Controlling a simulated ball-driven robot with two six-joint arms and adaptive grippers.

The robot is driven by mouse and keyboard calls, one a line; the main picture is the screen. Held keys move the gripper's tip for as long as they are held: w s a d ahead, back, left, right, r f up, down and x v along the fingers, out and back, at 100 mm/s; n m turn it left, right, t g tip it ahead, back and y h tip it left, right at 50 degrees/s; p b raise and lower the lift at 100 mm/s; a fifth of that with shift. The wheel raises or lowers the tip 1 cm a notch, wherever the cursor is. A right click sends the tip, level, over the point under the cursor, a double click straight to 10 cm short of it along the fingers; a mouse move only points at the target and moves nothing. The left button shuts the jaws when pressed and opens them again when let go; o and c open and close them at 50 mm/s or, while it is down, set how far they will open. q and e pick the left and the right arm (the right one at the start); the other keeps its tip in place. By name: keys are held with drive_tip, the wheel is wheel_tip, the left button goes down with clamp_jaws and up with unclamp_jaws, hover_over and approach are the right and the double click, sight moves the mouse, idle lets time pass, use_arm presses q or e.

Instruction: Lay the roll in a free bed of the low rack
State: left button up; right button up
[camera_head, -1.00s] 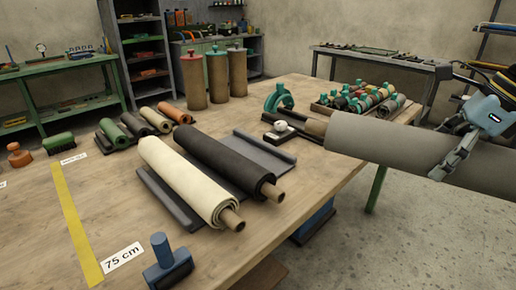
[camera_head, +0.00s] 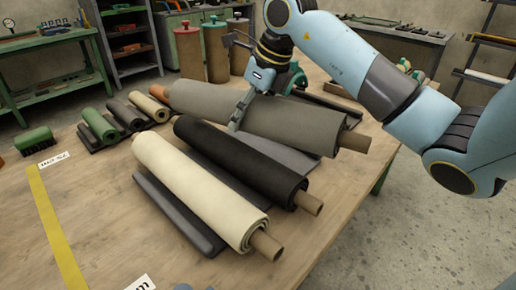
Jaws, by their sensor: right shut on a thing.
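My right gripper (camera_head: 246,106) is shut on the grey roll (camera_head: 290,122) near its middle. The roll is over the back part of the low rack (camera_head: 178,212), behind the black roll and roughly parallel to it. A cream roll (camera_head: 195,185) lies in the front bed and a black roll (camera_head: 240,160) in the bed behind it. A bare grey strip of the rack (camera_head: 285,152) shows between the black roll and the grey roll. I cannot tell whether the grey roll touches the rack. My left gripper is not in view.
Small rolls (camera_head: 122,116) lie at the left behind the rack. A green brush (camera_head: 36,140) and a yellow tape strip (camera_head: 55,225) are at the left. Tall brown canisters (camera_head: 215,50) stand behind.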

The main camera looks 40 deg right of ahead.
drive_tip(key=shift+w+a+f+m+h, duration=0.25)
drive_tip(key=shift+w+a+m, duration=0.3)
drive_tip(key=shift+m, duration=0.35)
drive_tip(key=shift+f+b, duration=0.1)
drive_tip(key=shift+b, duration=0.2)
drive_tip(key=shift+m, duration=0.3)
drive_tip(key=w+d+f+b, duration=0.1)
drive_tip(key=d+f+b, duration=0.1)
drive_tip(key=d, duration=0.1)
drive_tip(key=w+d+f+b, duration=0.1)
drive_tip(key=d+f+b, duration=0.1)
drive_tip(key=d, duration=0.2)
drive_tip(key=w+d+f+b, duration=0.2)
drive_tip(key=d+f+b, duration=0.1)
drive_tip(key=d, duration=0.1)
wheel_tip(320, 180, down, 4)
drive_tip(key=shift+a+b, duration=0.1)
drive_tip(key=shift+b, duration=1.15)
drive_tip(key=shift+r, duration=0.1)
